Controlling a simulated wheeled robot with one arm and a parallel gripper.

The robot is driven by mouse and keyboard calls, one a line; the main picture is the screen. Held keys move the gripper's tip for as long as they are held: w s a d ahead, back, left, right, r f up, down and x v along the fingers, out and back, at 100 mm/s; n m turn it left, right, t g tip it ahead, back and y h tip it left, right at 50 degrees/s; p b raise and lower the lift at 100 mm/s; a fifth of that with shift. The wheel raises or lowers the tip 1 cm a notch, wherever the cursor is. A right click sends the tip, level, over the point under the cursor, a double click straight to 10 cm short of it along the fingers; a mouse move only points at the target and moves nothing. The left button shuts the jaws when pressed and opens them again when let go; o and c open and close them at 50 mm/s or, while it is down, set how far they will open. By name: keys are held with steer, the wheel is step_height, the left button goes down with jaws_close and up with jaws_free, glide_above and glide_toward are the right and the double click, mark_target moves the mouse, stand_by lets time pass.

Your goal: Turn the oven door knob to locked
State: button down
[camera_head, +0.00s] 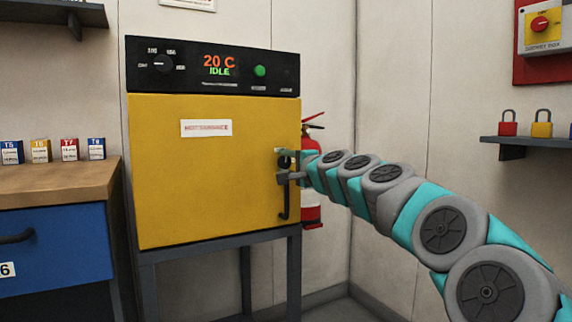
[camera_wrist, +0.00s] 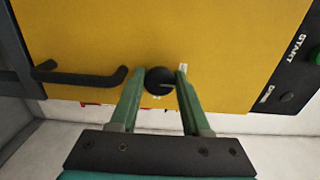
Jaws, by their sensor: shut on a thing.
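The yellow oven door (camera_head: 205,190) is closed, with a white label near its top. The black round door knob (camera_head: 285,161) sits near the door's right edge, above the handle. In the wrist view the knob (camera_wrist: 159,81) lies between the two fingertips of my gripper (camera_wrist: 156,82). My gripper (camera_head: 283,165) is shut on the knob, with one finger on each side. A small pale mark (camera_wrist: 183,68) shows beside one fingertip; I cannot read it. The knob's pointer position is too small to tell for certain.
A black door handle (camera_head: 285,205) hangs below the knob; it also shows in the wrist view (camera_wrist: 80,76). A red fire extinguisher (camera_head: 312,205) stands behind the oven's right side. The oven panel (camera_head: 212,65) reads 20 C, IDLE. A wooden-topped bench (camera_head: 60,185) is at left.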

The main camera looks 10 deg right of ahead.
steer(key=shift+c, duration=2.1)
jaws_free()
steer(key=shift+s, duration=0.1)
steer(key=v, duration=0.7)
steer(key=shift+s, duration=0.3)
